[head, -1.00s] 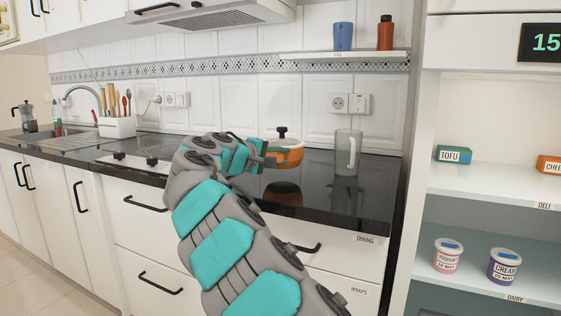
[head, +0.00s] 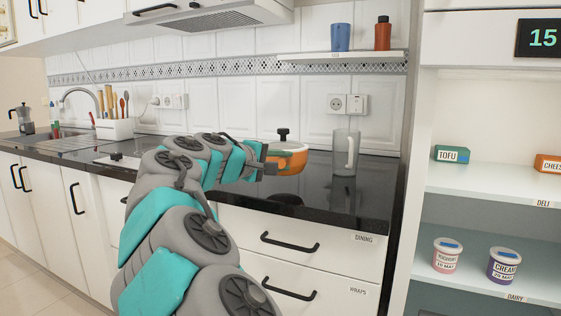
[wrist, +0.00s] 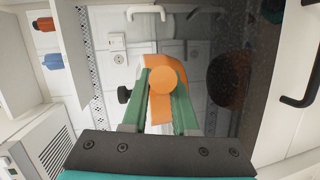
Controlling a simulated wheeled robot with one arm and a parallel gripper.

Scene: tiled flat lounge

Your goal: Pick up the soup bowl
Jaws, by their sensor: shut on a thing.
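The soup bowl (head: 292,158) is orange with a pale lid and a black knob. It is upright above the black counter in the head view. My gripper (head: 266,166) comes in from the left and is shut on the bowl's near left side. In the wrist view my gripper (wrist: 163,84) has its green fingers on either side of a round orange part of the bowl (wrist: 163,78). The knob points left there. The bowl's reflection lies apart from it on the glossy top, so the bowl looks raised. My arm hides part of the hob.
A clear jug (head: 344,155) stands on the counter just right of the bowl. A wall shelf (head: 345,57) with a blue cup (head: 341,37) and a brown bottle (head: 382,33) hangs above. An open shelf unit (head: 480,186) stands at the right. The counter's front is clear.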

